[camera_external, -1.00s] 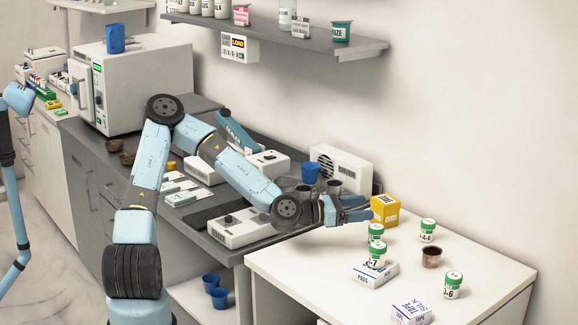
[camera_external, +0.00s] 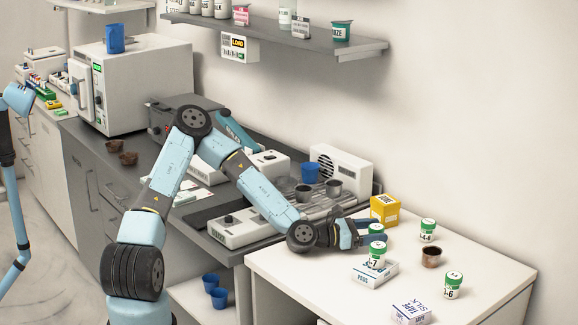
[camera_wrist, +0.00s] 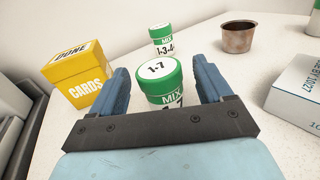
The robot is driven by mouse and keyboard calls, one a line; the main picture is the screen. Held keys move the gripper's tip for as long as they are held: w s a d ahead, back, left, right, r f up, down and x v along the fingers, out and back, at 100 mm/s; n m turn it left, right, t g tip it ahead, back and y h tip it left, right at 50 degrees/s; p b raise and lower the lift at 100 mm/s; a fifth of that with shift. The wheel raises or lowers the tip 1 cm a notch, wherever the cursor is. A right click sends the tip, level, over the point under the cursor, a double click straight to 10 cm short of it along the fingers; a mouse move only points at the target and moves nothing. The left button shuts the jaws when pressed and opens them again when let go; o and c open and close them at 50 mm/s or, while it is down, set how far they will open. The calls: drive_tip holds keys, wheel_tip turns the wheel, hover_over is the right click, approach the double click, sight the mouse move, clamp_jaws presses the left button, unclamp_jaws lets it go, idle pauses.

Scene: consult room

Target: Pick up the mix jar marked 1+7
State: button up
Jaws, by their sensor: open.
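A white mix jar with a green lid band (camera_wrist: 162,84) stands between the fingers of my gripper in the wrist view; its lid reads like 1-7 or 1+7, the middle sign being unclear. My gripper (camera_wrist: 164,88) is open around it, with a gap at each finger. In the external view my gripper (camera_external: 372,229) is low over the white table, and this jar (camera_external: 376,229) is partly hidden by a finger. Another green-lidded jar (camera_external: 377,255), its label ending in 7, appears to stand on the pads box, nearer the camera.
A yellow cards box (camera_wrist: 76,76) is left of the fingers. Another mix jar (camera_wrist: 163,40) stands behind the jar, with a brown cup (camera_wrist: 238,37) to its right. The pads box (camera_wrist: 296,92) is at right. Another jar (camera_external: 453,287) and a tape box (camera_external: 411,313) are nearer the front.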

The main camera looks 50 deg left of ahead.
drive_tip(key=shift+x, duration=1.5)
drive_tip(key=c, duration=1.1)
